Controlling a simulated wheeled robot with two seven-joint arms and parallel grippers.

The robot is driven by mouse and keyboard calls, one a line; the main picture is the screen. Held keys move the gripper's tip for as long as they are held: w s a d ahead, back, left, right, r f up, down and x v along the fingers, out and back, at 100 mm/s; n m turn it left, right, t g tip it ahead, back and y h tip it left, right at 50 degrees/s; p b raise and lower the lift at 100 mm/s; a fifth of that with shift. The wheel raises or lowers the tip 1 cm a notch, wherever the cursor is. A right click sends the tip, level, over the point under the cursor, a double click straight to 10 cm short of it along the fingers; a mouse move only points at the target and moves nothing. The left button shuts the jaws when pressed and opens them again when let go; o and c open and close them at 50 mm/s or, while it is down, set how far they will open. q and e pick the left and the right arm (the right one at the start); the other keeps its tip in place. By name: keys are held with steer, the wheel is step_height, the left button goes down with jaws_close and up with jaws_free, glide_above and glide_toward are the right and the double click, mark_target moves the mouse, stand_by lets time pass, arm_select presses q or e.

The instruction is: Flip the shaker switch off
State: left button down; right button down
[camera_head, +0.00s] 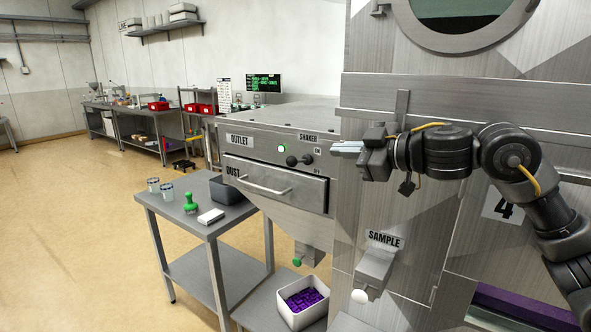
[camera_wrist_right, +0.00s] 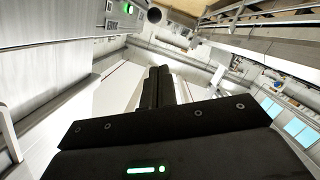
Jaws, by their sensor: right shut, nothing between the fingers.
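The shaker switch (camera_head: 299,160) is a dark lever with a rounded knob, on the grey panel under the SHAKER label. ON and OFF labels sit to its right, ON above OFF. A green lamp (camera_head: 282,149) glows to its left. I cannot tell clearly which label the lever points to. My right gripper (camera_head: 335,148) is shut and empty, just right of the switch and apart from it in the picture. In the right wrist view its dark fingers (camera_wrist_right: 161,86) are together, with the round knob (camera_wrist_right: 154,15) and the lit lamp (camera_wrist_right: 128,8) near the top. My left gripper is out of view.
Below the panel is a DUST drawer (camera_head: 275,186) with a protruding handle. A SAMPLE chute (camera_head: 375,268) juts out lower right. A white bin (camera_head: 287,292) of purple pieces stands below. A side table (camera_head: 172,214) holds cups and a green-handled tool. Floor at left is clear.

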mark_target(297, 162)
steer(key=shift+w+a, duration=0.1)
steer(key=shift+w, duration=0.05)
steer(key=d+f+p+x, duration=0.1)
steer(key=p+x, duration=0.4)
steer(key=x, duration=0.7)
steer(key=shift+w+f, duration=0.6)
steer(key=shift+f, duration=0.15)
steer(key=shift+f, duration=0.1)
